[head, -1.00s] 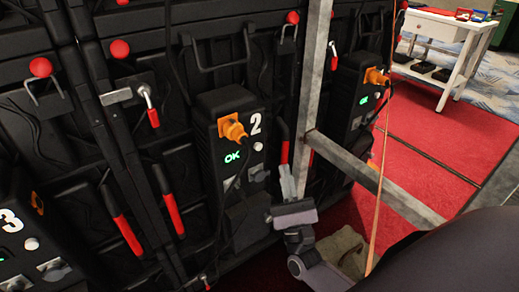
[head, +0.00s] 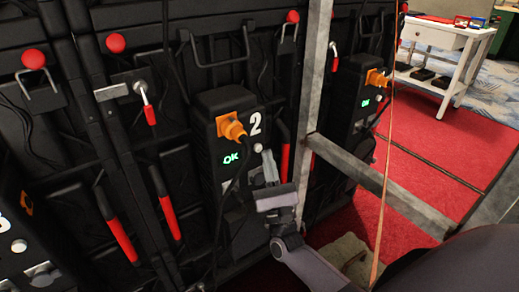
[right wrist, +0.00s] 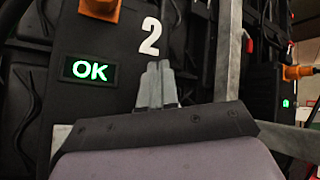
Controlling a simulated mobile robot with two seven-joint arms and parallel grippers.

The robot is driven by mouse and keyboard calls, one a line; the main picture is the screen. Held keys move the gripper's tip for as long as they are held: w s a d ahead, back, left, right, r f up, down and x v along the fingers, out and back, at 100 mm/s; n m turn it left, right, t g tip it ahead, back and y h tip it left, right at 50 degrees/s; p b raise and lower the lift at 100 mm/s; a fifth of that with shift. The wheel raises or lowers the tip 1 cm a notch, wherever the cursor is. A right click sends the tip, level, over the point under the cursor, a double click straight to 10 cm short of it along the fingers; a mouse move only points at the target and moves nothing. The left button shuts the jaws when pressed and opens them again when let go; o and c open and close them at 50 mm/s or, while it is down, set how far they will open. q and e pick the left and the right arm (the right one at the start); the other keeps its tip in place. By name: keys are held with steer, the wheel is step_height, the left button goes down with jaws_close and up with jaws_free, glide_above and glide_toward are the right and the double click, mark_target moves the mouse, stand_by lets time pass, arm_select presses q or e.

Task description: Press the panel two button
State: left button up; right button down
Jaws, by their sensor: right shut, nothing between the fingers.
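The panel two box (head: 222,128) is black, with a white "2", an orange plug (head: 233,128) and a green "OK" display (head: 231,158). Its small pale round button (head: 258,147) shows just below the "2" in the head view. My right gripper (head: 267,153) is shut and empty, its fingertips just below and right of the button. I cannot tell whether they touch it. In the right wrist view the shut fingers (right wrist: 158,66) point up just below the "2" (right wrist: 151,36); the button is not visible there, probably behind the fingers. My left gripper is not in view.
A grey metal frame post (head: 316,80) and crossbar (head: 375,185) stand close right of my gripper. Another box (head: 360,95) with an orange plug is behind them. Cables and red-handled levers (head: 169,215) line the wall. A white table (head: 440,45) stands far right on red carpet.

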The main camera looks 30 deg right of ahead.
stand_by(0.9)
stand_by(0.6)
steer(key=shift+w+b, duration=0.4)
steer(key=shift+b, duration=0.05)
stand_by(0.4)
